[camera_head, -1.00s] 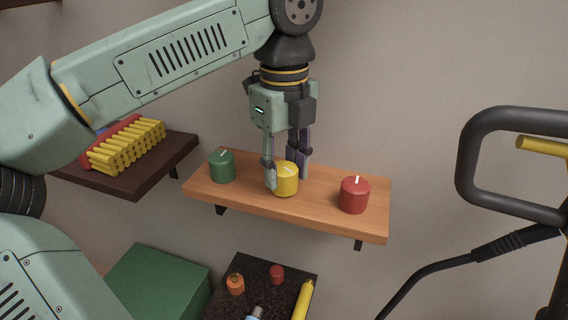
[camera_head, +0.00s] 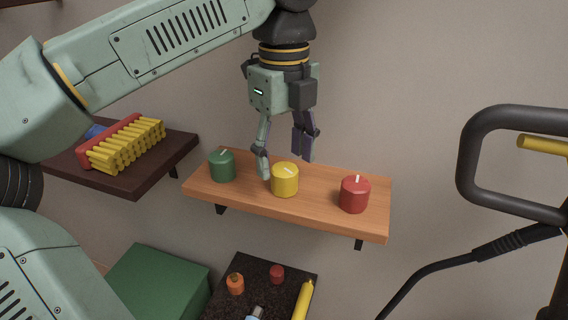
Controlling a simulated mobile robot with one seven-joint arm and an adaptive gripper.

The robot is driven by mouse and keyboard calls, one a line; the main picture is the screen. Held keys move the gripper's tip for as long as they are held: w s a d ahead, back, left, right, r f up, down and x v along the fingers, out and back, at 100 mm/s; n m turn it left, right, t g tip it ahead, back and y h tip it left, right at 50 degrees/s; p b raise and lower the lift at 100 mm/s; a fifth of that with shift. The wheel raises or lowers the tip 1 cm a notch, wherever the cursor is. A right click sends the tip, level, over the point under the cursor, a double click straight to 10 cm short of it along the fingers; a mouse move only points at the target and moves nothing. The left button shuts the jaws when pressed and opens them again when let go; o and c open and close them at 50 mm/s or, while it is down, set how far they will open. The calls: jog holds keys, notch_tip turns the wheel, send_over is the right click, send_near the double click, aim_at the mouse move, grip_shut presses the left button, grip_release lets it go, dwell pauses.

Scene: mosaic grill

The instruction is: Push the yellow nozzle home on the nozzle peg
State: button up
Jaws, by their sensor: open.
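The yellow nozzle (camera_head: 285,181) is a short cylinder with a pale line on its top. It sits on the wooden shelf (camera_head: 232,200), between a green one and a red one. The peg under it is hidden, so I cannot tell how far down it sits. My gripper (camera_head: 285,168) is open and empty, its fingers spread. The left finger's tip is at the upper left of the yellow nozzle; the right finger is above and behind it. I cannot tell whether the left tip touches the nozzle.
A green nozzle (camera_head: 222,166) is close to the left of my gripper, and a red nozzle (camera_head: 354,195) stands to the right. A dark shelf at the left holds a yellow-bristled brush (camera_head: 127,146). Below are a green box (camera_head: 158,285) and a dark surface with small items.

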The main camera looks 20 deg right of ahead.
aim_at(285, 168)
notch_tip(285, 168, up, 5)
dwell(0.5)
